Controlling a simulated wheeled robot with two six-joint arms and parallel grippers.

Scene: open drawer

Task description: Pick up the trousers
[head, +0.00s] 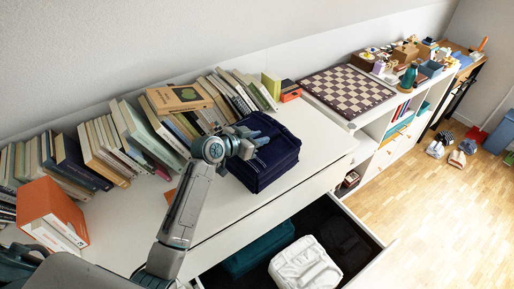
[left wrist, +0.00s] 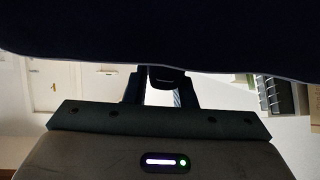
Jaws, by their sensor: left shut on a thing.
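The trousers (head: 277,158) are a folded dark navy stack with pale stitching on top of the white dresser. My left gripper (head: 262,138) reaches over their left upper side and is shut on them. In the left wrist view the dark navy cloth (left wrist: 160,30) fills the top of the picture, and the gripper (left wrist: 168,82) meets its lower edge. The cloth hides the fingertips there. I cannot tell whether the trousers touch the dresser top or hang just above it. My right gripper is not in view.
Below, an open drawer (head: 377,262) holds a white folded garment (head: 305,265), a teal one (head: 258,250) and a black one. Many books (head: 130,135) stand along the wall. A chessboard (head: 348,92) lies to the right. The dresser top (head: 318,140) right of the trousers is clear.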

